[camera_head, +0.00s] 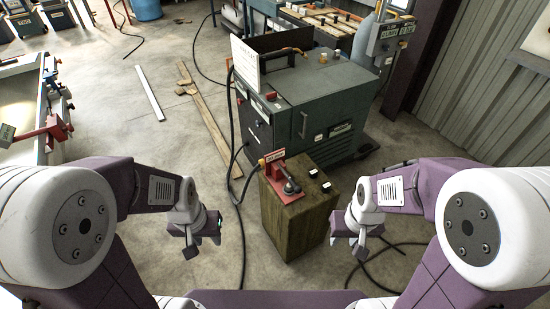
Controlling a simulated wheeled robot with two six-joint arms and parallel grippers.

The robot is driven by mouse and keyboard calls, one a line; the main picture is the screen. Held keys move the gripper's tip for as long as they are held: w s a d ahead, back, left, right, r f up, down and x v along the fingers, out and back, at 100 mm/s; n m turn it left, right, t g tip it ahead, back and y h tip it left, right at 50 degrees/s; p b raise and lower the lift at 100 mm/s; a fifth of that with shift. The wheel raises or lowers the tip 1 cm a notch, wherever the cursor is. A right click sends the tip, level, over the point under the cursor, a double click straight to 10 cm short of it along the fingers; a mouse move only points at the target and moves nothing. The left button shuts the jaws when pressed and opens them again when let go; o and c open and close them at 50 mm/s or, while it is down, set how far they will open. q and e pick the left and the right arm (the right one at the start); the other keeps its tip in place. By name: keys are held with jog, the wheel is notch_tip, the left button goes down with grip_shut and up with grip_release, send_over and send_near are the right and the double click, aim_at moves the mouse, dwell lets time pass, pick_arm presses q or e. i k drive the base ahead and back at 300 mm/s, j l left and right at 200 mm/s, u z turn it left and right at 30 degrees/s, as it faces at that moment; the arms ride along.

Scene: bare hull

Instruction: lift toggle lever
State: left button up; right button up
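The toggle lever (289,185) is a dark lever with a rounded knob on a red plate (279,172). The plate sits on top of an olive wooden box (298,220) in front of me, and the lever appears low, near the plate. My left gripper (190,250) hangs in the air left of the box, pointing down. My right gripper (361,258) hangs right of the box, pointing down. Both are apart from the lever. Their fingers are too small to tell open from shut.
A large dark green machine (300,110) stands just behind the box. Two small switches (320,177) sit on the box's top right. A black cable runs down the box's left side. A workbench (25,110) is at the left. Wooden planks (210,120) lie on the floor.

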aim_at(297, 190)
jog(key=i+l+z, duration=0.25)
jog(key=i, duration=0.2)
jog(key=i+z, duration=0.25)
jog(key=i, duration=0.2)
